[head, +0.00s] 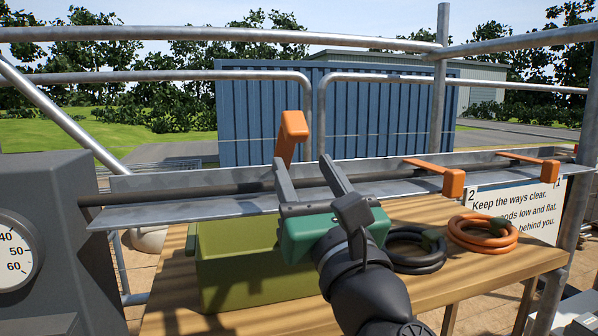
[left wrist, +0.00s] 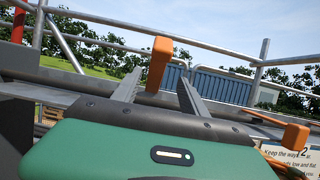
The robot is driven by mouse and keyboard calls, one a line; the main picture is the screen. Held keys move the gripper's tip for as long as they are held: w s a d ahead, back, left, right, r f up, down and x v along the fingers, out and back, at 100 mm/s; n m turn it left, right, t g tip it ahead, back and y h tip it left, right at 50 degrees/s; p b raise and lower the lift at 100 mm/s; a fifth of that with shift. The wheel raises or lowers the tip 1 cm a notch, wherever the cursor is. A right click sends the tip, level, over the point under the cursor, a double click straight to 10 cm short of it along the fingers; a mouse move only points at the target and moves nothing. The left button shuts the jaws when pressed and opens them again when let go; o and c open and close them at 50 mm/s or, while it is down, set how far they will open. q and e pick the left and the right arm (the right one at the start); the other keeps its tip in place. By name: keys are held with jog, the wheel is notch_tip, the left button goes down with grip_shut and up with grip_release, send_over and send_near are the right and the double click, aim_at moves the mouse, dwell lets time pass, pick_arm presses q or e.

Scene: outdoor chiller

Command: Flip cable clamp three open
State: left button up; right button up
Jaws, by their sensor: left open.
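Three orange cable clamps sit along a grey metal tray (head: 210,207) that carries a black cable (head: 150,193). The left clamp (head: 292,132) stands up, tilted, with its lever raised above the tray. The middle clamp (head: 453,181) and the right clamp (head: 549,171) lie flat across the tray. My left gripper (head: 304,163) is open and empty, in front of the tray near the raised clamp. In the left wrist view the raised clamp (left wrist: 159,63) shows between the open fingers (left wrist: 159,80), beyond them; contact is not clear. My right gripper is not in view.
A wooden table (head: 440,265) below holds a green bin (head: 245,265), a black coil (head: 408,262) and an orange coil (head: 482,236). A grey housing with a dial (head: 15,247) stands at left. Metal railings (head: 150,35) cross behind, and a sign (head: 520,205) hangs at right.

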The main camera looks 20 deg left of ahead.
pick_arm(q)
jog(key=b+v, duration=0.6)
jog(key=v, duration=0.6)
jog(key=shift+s+f, duration=0.3)
jog(key=shift+f, duration=0.05)
jog(key=shift+c, duration=0.4)
